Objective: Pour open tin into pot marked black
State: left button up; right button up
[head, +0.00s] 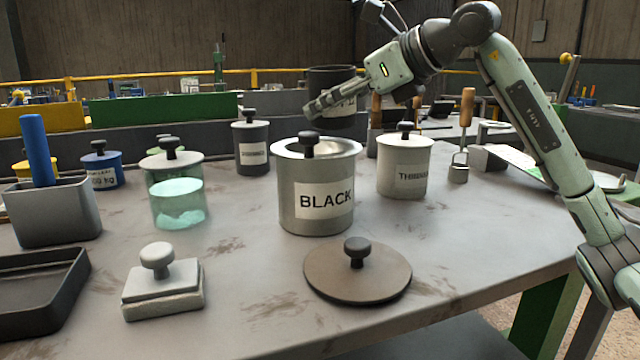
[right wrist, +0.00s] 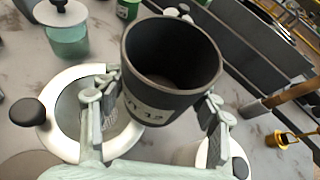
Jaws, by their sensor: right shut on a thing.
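The open dark grey tin (head: 331,80) is held in my right gripper (head: 335,100), upright or nearly so, above and behind the pot marked BLACK (head: 316,222). In the right wrist view the gripper (right wrist: 163,102) has its fingers on both sides of the tin (right wrist: 150,75). The tin's mouth is open and its inside looks dark; I cannot tell what it holds. The light grey pot stands upright on the table with its mouth open, and shows below the tin in the right wrist view (right wrist: 63,140). My left gripper is not in view.
A brown lid (head: 330,278) lies in front of the pot. A white lidded pot (head: 405,188) stands close at its right, a dark lidded canister (head: 252,155) behind left, and a glass jar (head: 178,200) at left. A block with a knob (head: 165,298) lies in front.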

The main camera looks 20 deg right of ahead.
aim_at(327, 82)
jog(key=shift+w+a+r+y+p, duration=0.1)
jog(key=shift+w+a+r+p, duration=0.1)
jog(key=shift+r+p, duration=0.25)
jog(key=shift+w+a+r+y+p, duration=0.1)
jog(key=shift+w+a+r+p, duration=0.1)
jog(key=shift+r+p, duration=0.15)
jog(key=shift+w+a+r+y+p, duration=0.1)
jog(key=shift+w+a+r+p, duration=0.1)
jog(key=shift+r+p, duration=0.25)
jog(key=shift+s+d+r+m+g+p, duration=0.15)
jog(key=shift+r+m+g+p, duration=0.15)
jog(key=shift+r+m+p, duration=0.15)
jog(key=shift+f, duration=0.1)
